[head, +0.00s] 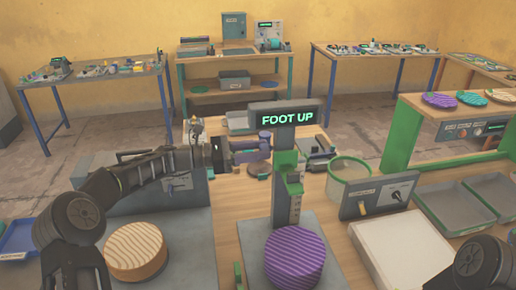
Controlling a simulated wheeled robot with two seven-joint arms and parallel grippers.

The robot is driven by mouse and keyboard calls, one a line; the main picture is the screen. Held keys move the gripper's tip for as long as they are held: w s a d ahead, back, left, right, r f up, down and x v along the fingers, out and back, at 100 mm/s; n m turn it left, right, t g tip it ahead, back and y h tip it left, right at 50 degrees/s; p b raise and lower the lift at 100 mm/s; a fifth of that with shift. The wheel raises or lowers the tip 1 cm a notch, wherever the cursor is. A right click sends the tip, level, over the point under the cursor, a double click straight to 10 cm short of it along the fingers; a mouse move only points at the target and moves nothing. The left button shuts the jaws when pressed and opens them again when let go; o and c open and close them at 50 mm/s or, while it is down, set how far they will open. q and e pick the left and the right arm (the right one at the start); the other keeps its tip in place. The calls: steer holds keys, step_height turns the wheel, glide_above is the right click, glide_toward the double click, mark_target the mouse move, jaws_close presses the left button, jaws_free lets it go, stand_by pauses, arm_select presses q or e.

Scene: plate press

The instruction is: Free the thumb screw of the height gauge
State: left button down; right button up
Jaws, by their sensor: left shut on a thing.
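The height gauge (296,203) stands upright in the middle of the bench, with a green and grey column and a dark sign on top that reads "FOOT UP". My left gripper (262,148) reaches in from the left to the upper column, just below the sign. It is shut on a small part at the column's left side, which looks like the thumb screw; the fingers hide most of it. A purple ridged disc (295,257) lies on the grey plate at the gauge's foot. My right gripper is out of view; only part of my right arm shows at the lower right.
A tan ridged disc (136,250) lies on a grey mat at left. A green-rimmed round container (348,182), a control box with a lever (377,194), a white slab (405,250) and grey trays (452,209) stand to the right. Side tables line the back.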

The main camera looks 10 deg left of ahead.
arm_select(q)
steer(key=shift+n, duration=0.5)
steer(key=c, duration=1)
jaws_free()
steer(key=shift+o, duration=0.2)
steer(key=b+v, duration=0.2)
steer(key=v, duration=0.5)
steer(key=shift+a+b, duration=0.35)
steer(key=shift+a, duration=0.05)
steer(key=shift+s, duration=0.15)
